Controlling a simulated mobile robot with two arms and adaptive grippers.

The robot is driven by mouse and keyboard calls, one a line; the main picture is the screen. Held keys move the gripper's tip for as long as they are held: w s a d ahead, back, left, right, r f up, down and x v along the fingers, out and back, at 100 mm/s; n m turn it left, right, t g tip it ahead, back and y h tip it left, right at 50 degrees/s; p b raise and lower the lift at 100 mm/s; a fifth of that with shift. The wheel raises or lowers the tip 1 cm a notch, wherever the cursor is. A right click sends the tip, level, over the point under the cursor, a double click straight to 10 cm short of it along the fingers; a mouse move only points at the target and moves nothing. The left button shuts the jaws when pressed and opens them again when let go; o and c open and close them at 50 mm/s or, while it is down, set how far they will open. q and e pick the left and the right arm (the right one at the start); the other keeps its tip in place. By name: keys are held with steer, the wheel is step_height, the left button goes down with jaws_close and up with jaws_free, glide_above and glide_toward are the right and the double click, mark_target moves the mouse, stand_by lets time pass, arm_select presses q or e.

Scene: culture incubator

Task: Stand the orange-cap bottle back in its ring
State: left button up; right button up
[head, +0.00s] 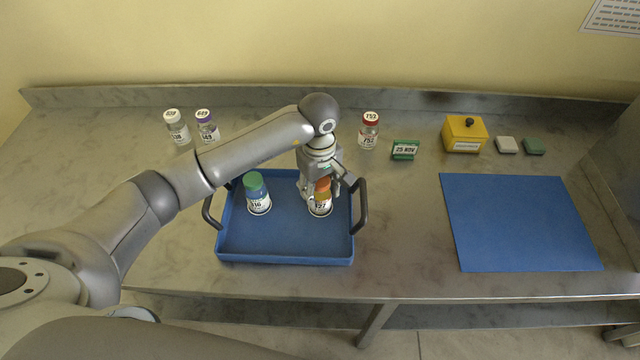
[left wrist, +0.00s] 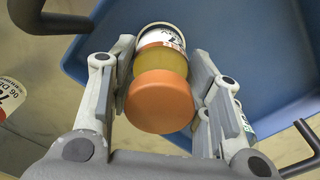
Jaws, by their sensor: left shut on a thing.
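The orange-cap bottle (head: 320,202) stands roughly upright over the right half of the blue tray (head: 290,247). It holds yellow liquid and has a white label. My left gripper (head: 323,184) comes down from above and is shut on it. In the left wrist view the orange cap (left wrist: 158,101) lies between the fingers, with the bottle's yellow body beyond it. A pale ring edge (head: 320,214) shows around the bottle's foot. I cannot tell whether the foot rests fully inside it. My right gripper is not in view.
A green-cap bottle (head: 257,196) stands in the tray's left half. Tray handles rise at both sides, the right one (head: 360,206) close to my gripper. White-cap (head: 177,130), purple-cap (head: 207,128) and red-cap (head: 369,131) bottles stand behind. A blue mat (head: 520,225) at right is bare.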

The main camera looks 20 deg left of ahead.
arm_select(q)
steer(key=shift+f+b, duration=0.2)
steer(key=shift+b, duration=0.1)
steer(key=o, duration=1.1)
steer(key=shift+r, duration=0.45)
step_height(320, 180, up, 10)
steer(key=b, duration=0.3)
steer(key=shift+r, duration=0.8)
